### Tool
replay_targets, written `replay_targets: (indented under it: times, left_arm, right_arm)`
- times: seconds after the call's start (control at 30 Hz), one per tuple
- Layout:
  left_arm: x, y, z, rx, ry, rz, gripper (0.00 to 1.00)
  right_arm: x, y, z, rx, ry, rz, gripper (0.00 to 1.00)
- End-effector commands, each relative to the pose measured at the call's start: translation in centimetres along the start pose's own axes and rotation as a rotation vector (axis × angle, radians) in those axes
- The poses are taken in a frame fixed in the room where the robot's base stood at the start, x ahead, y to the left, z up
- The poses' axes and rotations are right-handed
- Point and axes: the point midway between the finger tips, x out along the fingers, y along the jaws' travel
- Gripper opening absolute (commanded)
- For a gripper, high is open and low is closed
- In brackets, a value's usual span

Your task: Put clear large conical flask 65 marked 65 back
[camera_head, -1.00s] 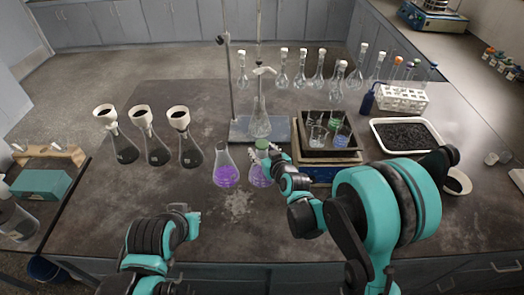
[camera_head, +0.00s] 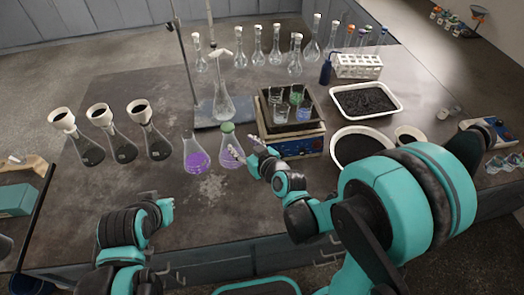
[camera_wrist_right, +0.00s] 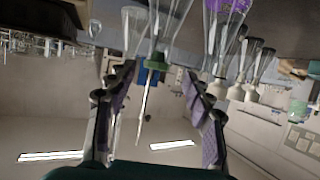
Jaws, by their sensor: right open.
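In the right wrist view, the green stopper (camera_wrist_right: 157,57) shows between the two spread fingers, without visible contact. An unstoppered flask with purple liquid (camera_head: 197,160) stands just to its left. A clear conical flask (camera_head: 223,103) stands at the retort stand, behind. My left gripper (camera_head: 167,204) is low at the bench's front; its jaws are unclear.
Several flasks with white funnels (camera_head: 123,148) stand at left. A sand bath with glassware (camera_head: 283,145) is right of the green-stoppered flask. White trays of dark granules (camera_head: 365,101) lie further right. Volumetric flasks (camera_head: 258,55) stand at the back. The bench's front left is fairly clear.

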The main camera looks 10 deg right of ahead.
Motion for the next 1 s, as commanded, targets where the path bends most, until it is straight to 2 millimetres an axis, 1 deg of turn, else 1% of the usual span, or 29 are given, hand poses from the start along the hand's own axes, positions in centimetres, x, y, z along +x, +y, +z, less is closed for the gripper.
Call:
replay_targets:
  times: [0.07, 0.17, 0.27, 0.37, 0.47, 0.6, 0.7, 0.8, 0.83, 0.9, 1.0]
  left_arm:
    - [0.0, 0.0, 0.0, 0.0, 0.0, 0.0, 0.0]
    - [0.0, 0.0, 0.0, 0.0, 0.0, 0.0, 0.0]
    - [0.0, 0.0, 0.0, 0.0, 0.0, 0.0, 0.0]
    - [0.0, 0.0, 0.0, 0.0, 0.0, 0.0, 0.0]
    - [0.0, 0.0, 0.0, 0.0, 0.0, 0.0, 0.0]
    - [0.0, 0.0, 0.0, 0.0, 0.0, 0.0, 0.0]
    - [0.0, 0.0, 0.0, 0.0, 0.0, 0.0, 0.0]
    - [0.0, 0.0, 0.0, 0.0, 0.0, 0.0, 0.0]
    - [0.0, 0.0, 0.0, 0.0, 0.0, 0.0, 0.0]
    - [0.0, 0.0, 0.0, 0.0, 0.0, 0.0, 0.0]
    - [0.0, 0.0, 0.0, 0.0, 0.0, 0.0, 0.0]
  right_arm:
    - [-0.1, 0.1, 0.0, 0.001, -0.004, 0.001, 0.52]
    - [-0.8, 0.4, -0.2, 0.009, -0.029, 0.007, 0.52]
    - [-2.6, 1.0, -0.3, 0.026, -0.09, 0.02, 0.52]
    - [-5.4, 1.9, -0.1, 0.059, -0.177, 0.05, 0.52]
    - [-8.8, 2.9, 0.6, 0.098, -0.273, 0.094, 0.52]
    - [-14.0, 4.1, 2.2, 0.157, -0.398, 0.173, 0.52]
    - [-17.4, 4.8, 3.4, 0.195, -0.469, 0.23, 0.52]
    - [-19.9, 5.2, 4.3, 0.224, -0.517, 0.275, 0.52]
    - [-20.4, 5.2, 4.6, 0.23, -0.528, 0.286, 0.52]
    - [-21.3, 5.4, 4.9, 0.241, -0.545, 0.303, 0.52]
    - [-21.9, 5.5, 5.1, 0.248, -0.556, 0.315, 0.52]
